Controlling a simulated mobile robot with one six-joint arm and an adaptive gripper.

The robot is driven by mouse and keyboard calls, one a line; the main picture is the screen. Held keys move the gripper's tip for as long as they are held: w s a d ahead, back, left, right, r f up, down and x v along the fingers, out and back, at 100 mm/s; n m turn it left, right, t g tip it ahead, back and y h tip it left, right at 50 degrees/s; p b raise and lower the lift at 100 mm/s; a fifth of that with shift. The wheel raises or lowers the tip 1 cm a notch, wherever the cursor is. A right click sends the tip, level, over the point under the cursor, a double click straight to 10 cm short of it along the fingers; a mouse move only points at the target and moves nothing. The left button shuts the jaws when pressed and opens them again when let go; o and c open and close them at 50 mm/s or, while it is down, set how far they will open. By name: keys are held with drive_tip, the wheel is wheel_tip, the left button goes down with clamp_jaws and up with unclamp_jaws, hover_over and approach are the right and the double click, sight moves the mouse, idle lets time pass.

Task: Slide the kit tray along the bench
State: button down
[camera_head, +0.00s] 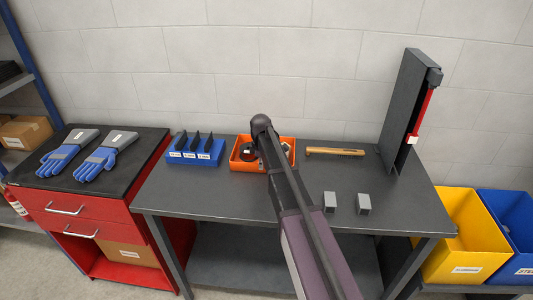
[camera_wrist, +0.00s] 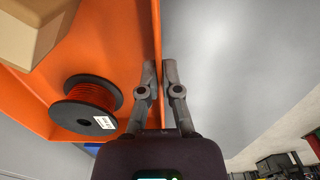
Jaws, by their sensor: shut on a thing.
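The orange kit tray (camera_head: 245,168) stands on the grey bench (camera_head: 190,197), just right of the blue holder. It also fills the left of the wrist view (camera_wrist: 112,45). Inside it lie a black spool of red wire (camera_wrist: 87,100) and a tan block (camera_wrist: 32,32). My gripper (camera_wrist: 160,72) is shut on the tray's thin side wall, one finger on each side of it. In the head view my arm hides the gripper and part of the tray.
A blue holder (camera_head: 195,158) with several dark upright pieces stands left of the tray. A wooden-handled brush (camera_head: 325,151), two small grey blocks (camera_head: 330,201) (camera_head: 363,203) and a tall dark upright panel (camera_head: 405,105) are to the right. Bare bench lies in front.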

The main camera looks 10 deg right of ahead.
drive_tip(key=shift+s+a, duration=1.1)
drive_tip(key=shift+s, duration=2.15)
drive_tip(key=shift+s+a, duration=1.05)
drive_tip(key=shift+s, duration=2.25)
drive_tip(key=shift+s+a, duration=1.1)
drive_tip(key=shift+s, duration=2.15)
drive_tip(key=c, duration=0.7)
unclamp_jaws()
